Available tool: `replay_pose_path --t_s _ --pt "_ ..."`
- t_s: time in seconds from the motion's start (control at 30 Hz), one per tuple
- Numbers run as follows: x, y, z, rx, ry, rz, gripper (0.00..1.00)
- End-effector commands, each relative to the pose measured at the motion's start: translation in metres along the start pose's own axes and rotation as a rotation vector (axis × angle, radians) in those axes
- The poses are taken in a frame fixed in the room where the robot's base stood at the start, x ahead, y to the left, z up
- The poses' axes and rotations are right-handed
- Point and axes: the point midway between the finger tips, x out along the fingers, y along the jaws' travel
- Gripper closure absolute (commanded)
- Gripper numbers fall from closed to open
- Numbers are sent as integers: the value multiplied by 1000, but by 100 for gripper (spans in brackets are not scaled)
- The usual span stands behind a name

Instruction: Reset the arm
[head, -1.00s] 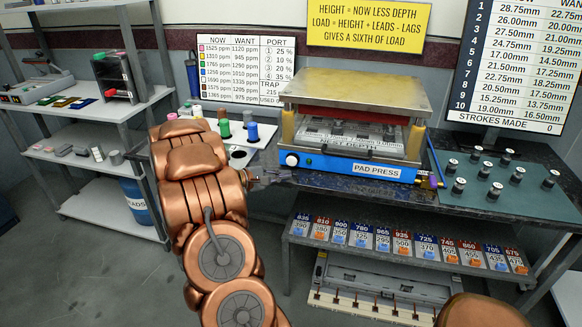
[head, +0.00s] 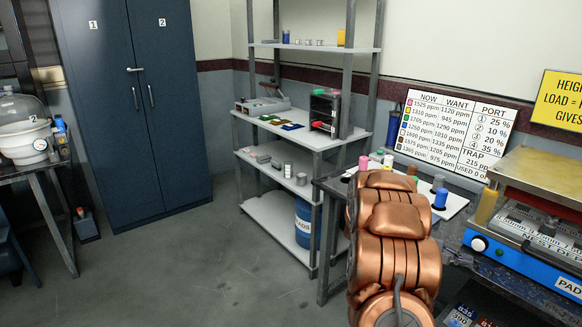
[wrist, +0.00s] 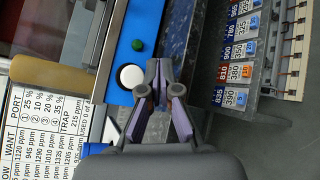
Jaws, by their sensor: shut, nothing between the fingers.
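My copper-coloured arm stands folded at the lower right of the head view, in front of the bench. My gripper (wrist: 159,85) shows in the wrist view, its fingertips together with nothing between them. It hangs over the dark bench top beside the blue front of the pad press (wrist: 125,55), near a white knob (wrist: 131,77) and a green button. In the head view the gripper is mostly hidden behind my arm.
The pad press (head: 500,255) is at the right edge. Coloured pegs stand on a white board (head: 452,205) behind my arm. A grey shelf (head: 300,163) and a blue cabinet (head: 130,100) stand further left. The floor (head: 215,265) left of the bench is clear.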

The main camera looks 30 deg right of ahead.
Motion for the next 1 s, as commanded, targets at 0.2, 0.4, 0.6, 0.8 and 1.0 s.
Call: replay_pose_path --t_s 0.2,0.4,0.6,0.8,1.0 --pt "0 0 0 0 0 0 100" --pt "-24 -4 13 10 13 -45 100" --pt "-65 -17 39 20 39 -136 100" --pt "-116 -39 73 28 85 -257 100" --pt "-166 -70 108 16 142 -386 100"
